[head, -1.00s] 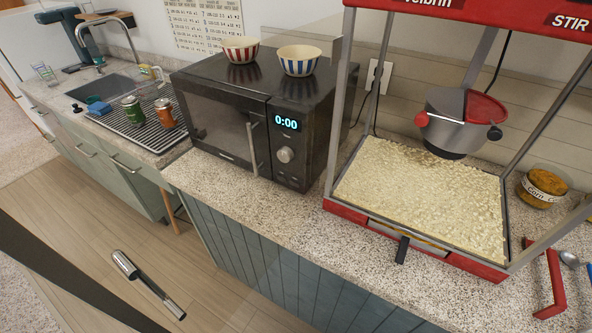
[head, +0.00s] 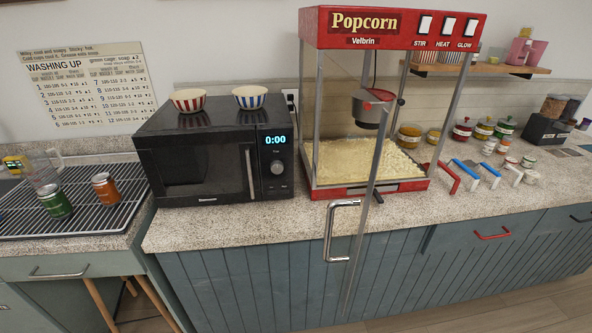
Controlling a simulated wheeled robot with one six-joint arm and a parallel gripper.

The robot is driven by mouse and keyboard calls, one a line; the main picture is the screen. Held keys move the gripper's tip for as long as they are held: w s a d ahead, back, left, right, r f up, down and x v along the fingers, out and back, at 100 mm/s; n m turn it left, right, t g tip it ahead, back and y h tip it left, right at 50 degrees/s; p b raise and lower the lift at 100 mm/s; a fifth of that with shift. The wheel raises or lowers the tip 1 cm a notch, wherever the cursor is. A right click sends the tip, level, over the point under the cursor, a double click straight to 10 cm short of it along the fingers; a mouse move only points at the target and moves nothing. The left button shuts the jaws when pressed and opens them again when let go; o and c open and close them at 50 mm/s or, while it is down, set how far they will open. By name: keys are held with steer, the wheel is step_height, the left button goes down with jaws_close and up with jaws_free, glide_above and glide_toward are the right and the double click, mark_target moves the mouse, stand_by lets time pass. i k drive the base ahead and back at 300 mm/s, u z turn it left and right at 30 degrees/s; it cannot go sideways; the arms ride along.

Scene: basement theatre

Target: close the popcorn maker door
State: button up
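The popcorn maker (head: 405,28) is a red-topped glass cabinet on the counter, right of centre in the head view. Its glass door stands open, swung out toward me past the counter's front edge. The door's metal free edge (head: 366,215) slants down across the view. A shiny metal door handle (head: 342,231) sits near its lower end, in front of the blue-green cabinets. Inside are a bed of popcorn (head: 352,160) and a hanging metal kettle (head: 370,108). My gripper is not in view.
A black microwave (head: 205,165) with two striped bowls stands just left of the popcorn maker. Scoops and a red-handled tool (head: 445,178) lie to its right, with several jars behind.

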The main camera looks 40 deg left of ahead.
mark_target(337, 202)
steer(key=u, duration=1.65)
steer(key=k, duration=0.9)
steer(key=u, duration=1.3)
steer(key=i, duration=1.05)
